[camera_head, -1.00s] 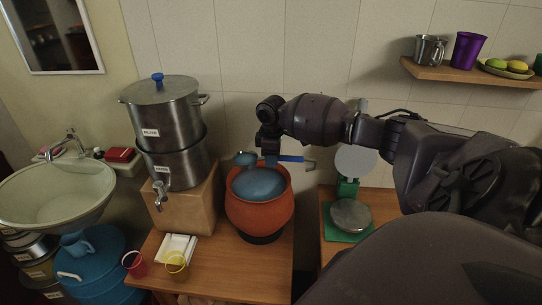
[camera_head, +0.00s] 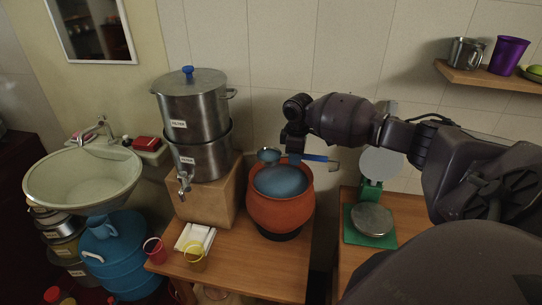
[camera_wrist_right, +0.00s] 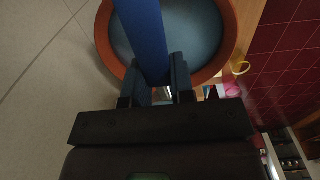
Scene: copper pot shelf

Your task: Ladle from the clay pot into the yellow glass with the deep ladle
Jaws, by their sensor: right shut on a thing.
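The orange clay pot (camera_head: 281,208) stands on the wooden table, with a bluish surface showing inside its mouth. My right gripper (camera_head: 296,152) is above the pot's back rim, shut on the blue handle of the deep ladle (camera_head: 316,157). The ladle's small bowl (camera_head: 268,155) shows just left of the gripper, above the pot's back rim; its contents cannot be told. In the right wrist view the blue handle (camera_wrist_right: 143,35) passes between the fingers (camera_wrist_right: 156,80) over the pot (camera_wrist_right: 229,45). The yellow glass (camera_head: 195,257) stands at the table's front left. My left gripper is not in view.
A red cup (camera_head: 155,250) stands left of the yellow glass, and a white folded cloth (camera_head: 196,238) lies behind it. A steel water filter (camera_head: 196,108) on a wooden block (camera_head: 213,200) stands left of the pot. A green scale (camera_head: 370,222) is at the right.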

